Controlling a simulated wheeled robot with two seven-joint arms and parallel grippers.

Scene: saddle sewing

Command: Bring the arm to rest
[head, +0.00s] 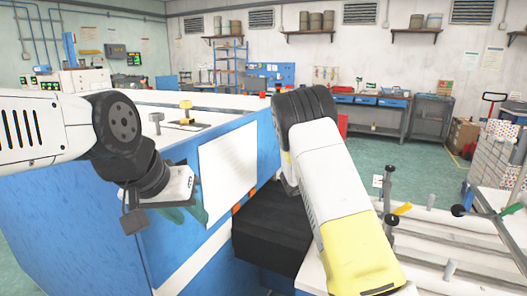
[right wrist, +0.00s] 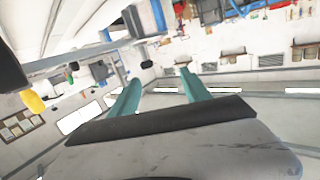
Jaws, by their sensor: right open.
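My left arm comes in from the left in the head view, over the blue cabinet. Its gripper (head: 190,212) hangs in front of the cabinet's side, with teal fingers partly hidden behind the wrist; their gap is not clear. My right arm rises from the lower right in the head view and bends at a black joint; its gripper is hidden there. In the right wrist view the right gripper (right wrist: 160,78) has its two teal fingers apart with nothing between them. The view is tilted and looks across the room.
The blue cabinet (head: 235,225) with a white top stands at the left, close to both arms. A white work table (head: 440,240) with posts and clamps is at the lower right. A grey-green floor (head: 425,165) lies open beyond. A workbench (head: 365,97) lines the back wall.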

